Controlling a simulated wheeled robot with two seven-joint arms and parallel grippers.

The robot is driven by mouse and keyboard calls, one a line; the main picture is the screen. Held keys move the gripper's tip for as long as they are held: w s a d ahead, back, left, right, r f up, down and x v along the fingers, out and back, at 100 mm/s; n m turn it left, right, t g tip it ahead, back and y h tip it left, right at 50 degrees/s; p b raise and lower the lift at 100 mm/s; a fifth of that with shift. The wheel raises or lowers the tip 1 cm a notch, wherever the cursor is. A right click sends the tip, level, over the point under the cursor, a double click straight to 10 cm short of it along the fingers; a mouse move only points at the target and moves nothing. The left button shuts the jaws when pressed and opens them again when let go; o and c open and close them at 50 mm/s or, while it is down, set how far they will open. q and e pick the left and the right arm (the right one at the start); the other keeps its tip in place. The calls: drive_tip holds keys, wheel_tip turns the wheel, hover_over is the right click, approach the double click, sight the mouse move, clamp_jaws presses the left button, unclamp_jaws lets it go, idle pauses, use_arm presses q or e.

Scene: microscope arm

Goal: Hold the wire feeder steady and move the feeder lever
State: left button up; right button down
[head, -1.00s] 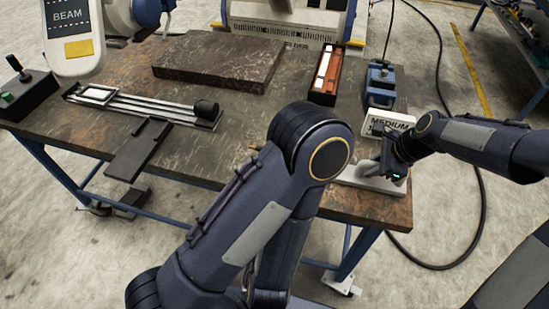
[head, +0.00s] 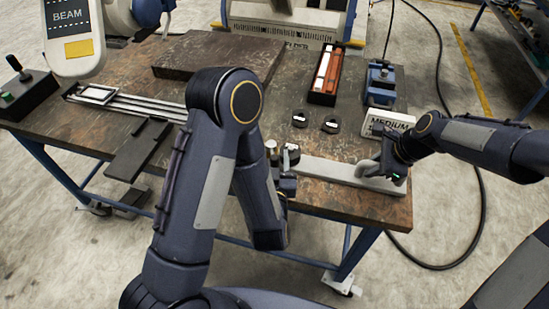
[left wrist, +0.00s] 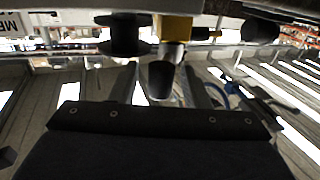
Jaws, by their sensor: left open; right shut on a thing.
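The wire feeder has a long light-grey base (head: 335,169) at the table's front right. In the head view its left end is partly hidden by my left arm. My right gripper (head: 374,169) is shut on the feeder's grey part at its right end. My left gripper (head: 285,176) is at the feeder's left end, mostly hidden by its own arm. In the left wrist view its two fingers (left wrist: 162,88) are apart, with a dark rounded knob (left wrist: 160,76), seemingly the feeder lever's end, between them. I cannot tell whether they touch it. A yellow block (left wrist: 175,28) and dark spool (left wrist: 124,34) are beyond.
A white "MEDIUM" box (head: 390,121), blue device (head: 381,84) and red-lined tray (head: 325,77) stand at the right. A stone slab (head: 205,52) lies at the back. The table's front edge is close.

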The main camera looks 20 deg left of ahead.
use_arm(q)
drive_tip(key=shift+c, duration=0.4)
use_arm(e)
drive_tip(key=shift+r, duration=0.1)
use_arm(q)
clamp_jaws()
drive_tip(key=shift+a, duration=0.1)
drive_tip(key=a+m+h, duration=0.1)
drive_tip(key=h, duration=0.1)
drive_tip(key=a+m+h, duration=0.1)
drive_tip(key=m+h, duration=0.1)
drive_tip(key=h, duration=0.1)
drive_tip(key=m+h, duration=0.2)
drive_tip(key=shift+s+a+h, duration=0.15)
drive_tip(key=shift+a+h, duration=0.25)
use_arm(e)
drive_tip(key=shift+a, duration=0.1)
use_arm(q)
drive_tip(key=m+h, duration=0.1)
drive_tip(key=a+m+g+h, duration=0.1)
drive_tip(key=h, duration=0.1)
drive_tip(key=shift+m+h, duration=0.3)
drive_tip(key=shift+w+a+m+g+h, duration=0.1)
drive_tip(key=shift+a+m+g+h, duration=0.15)
drive_tip(key=shift+m+g+h, duration=0.45)
drive_tip(key=shift+w+a+m+g+h, duration=0.15)
drive_tip(key=shift+m+g+h, duration=0.25)
drive_tip(key=shift+m+h, duration=0.45)
